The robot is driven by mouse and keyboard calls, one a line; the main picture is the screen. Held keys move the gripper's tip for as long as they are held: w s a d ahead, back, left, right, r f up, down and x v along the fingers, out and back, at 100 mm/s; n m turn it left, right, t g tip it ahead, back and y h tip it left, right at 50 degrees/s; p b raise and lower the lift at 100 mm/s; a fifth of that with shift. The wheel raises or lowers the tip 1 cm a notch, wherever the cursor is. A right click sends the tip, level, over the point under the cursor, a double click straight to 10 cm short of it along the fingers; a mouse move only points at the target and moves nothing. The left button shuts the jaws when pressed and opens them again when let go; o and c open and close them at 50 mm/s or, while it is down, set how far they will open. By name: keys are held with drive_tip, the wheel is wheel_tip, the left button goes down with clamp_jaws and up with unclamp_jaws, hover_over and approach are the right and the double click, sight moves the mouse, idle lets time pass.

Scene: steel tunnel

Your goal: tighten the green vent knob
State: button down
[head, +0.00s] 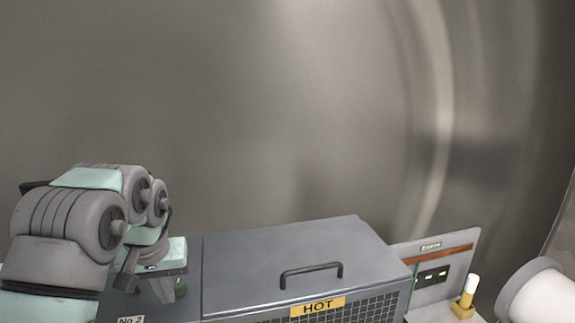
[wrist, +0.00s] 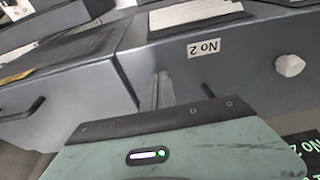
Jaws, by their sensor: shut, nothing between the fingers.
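My gripper (head: 163,292) is at the lower left of the head view, pointing down over the grey housing labelled No 2. In the wrist view its fingers (wrist: 161,84) are together and empty, in front of the housing's dark grey face. No green knob shows clearly in the wrist view; a pale grey faceted knob (wrist: 290,66) sits on the housing face there.
A grey box with a mesh front, a black handle (head: 311,269) and a yellow HOT label (head: 317,306) stands right of my gripper. Further right are a panel (head: 436,275) and a yellow holder (head: 463,307) with a white-topped piece. The curved steel wall rises behind.

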wheel_tip(320, 180, up, 6)
drive_tip(key=p, duration=0.6)
drive_tip(key=shift+s, duration=0.1)
drive_tip(key=shift+r, duration=0.1)
drive_tip(key=shift+w+d+f+m+h+p, duration=0.15)
drive_tip(key=shift+f+m+h+p, duration=0.1)
drive_tip(key=shift+f+m, duration=0.8)
drive_tip(key=shift+w+d+f+m+h+p, duration=0.1)
drive_tip(key=shift+f+m+h+p, duration=0.15)
drive_tip(key=shift+f+m, duration=0.75)
drive_tip(key=shift+w+d+f+m+h+p, duration=0.1)
drive_tip(key=shift+d+f+m+h+p, duration=0.15)
drive_tip(key=shift+f+m, duration=0.8)
drive_tip(key=shift+a, duration=0.1)
